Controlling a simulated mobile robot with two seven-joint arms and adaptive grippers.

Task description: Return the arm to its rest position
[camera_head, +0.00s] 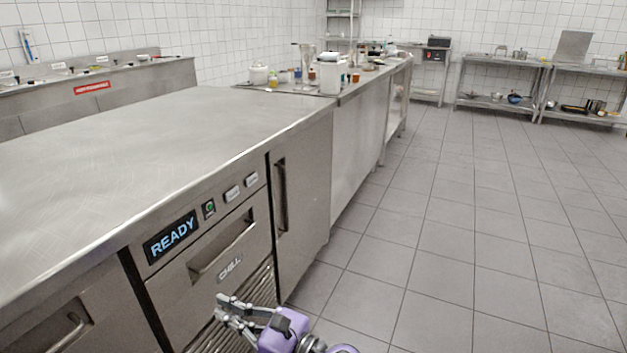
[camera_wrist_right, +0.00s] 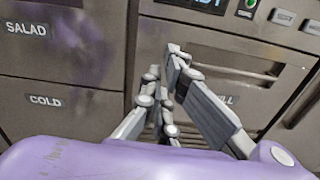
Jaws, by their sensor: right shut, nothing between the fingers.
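My right gripper (camera_head: 226,304), purple with grey fingers, is low at the bottom of the head view, in front of the chiller drawer front (camera_head: 222,247). In the right wrist view the gripper's fingers (camera_wrist_right: 172,62) come together at the tips, with nothing between them. They point toward the cabinet front and overlap the drawer handle area; I cannot tell the exact gap. My left gripper is not in either view.
The steel counter (camera_head: 150,150) has a bare top. Its front has a "READY" display (camera_head: 172,237), a green-lit button (camera_head: 209,208) and a cabinet door (camera_head: 303,205). Several items stand at its far end. The tiled floor (camera_head: 455,230) to the right is clear.

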